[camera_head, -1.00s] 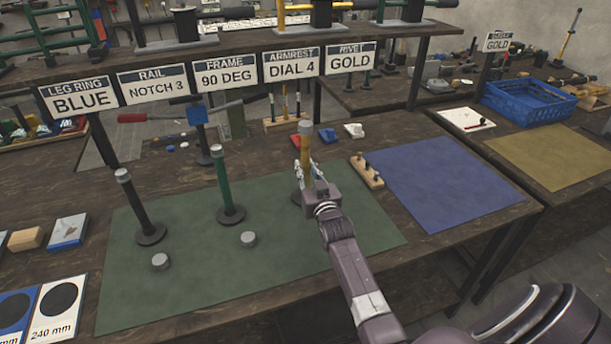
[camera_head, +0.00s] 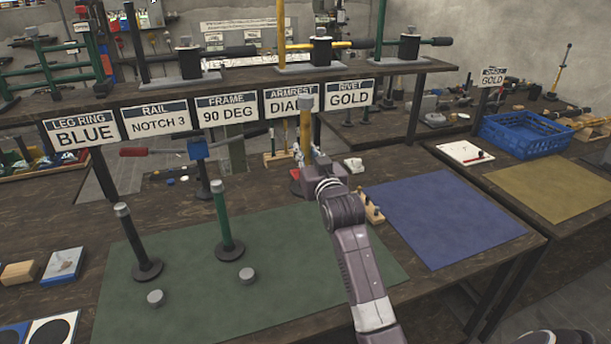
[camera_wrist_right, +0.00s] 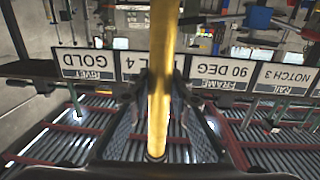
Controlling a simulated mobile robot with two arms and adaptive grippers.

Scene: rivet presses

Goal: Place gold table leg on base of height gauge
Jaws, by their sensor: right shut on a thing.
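My right gripper (camera_head: 309,163) is shut on the gold table leg (camera_head: 305,122), which stands about upright and rises in front of the sign row. In the right wrist view the gold leg (camera_wrist_right: 161,85) runs between the two fingers (camera_wrist_right: 158,120). The leg's lower end is hidden behind the gripper in the head view. A blue and white panel with black discs (camera_head: 50,333) lies at the lower left, cut by the frame. It may be the height gauge base, but I cannot be sure. My left gripper is not in view.
A black leg (camera_head: 137,240) and a green leg (camera_head: 223,220) stand on the green mat (camera_head: 300,280), with small grey cylinders (camera_head: 155,297) nearby. The blue mat (camera_head: 440,215) is clear. A sign row (camera_head: 228,112) and shelf stand behind my gripper.

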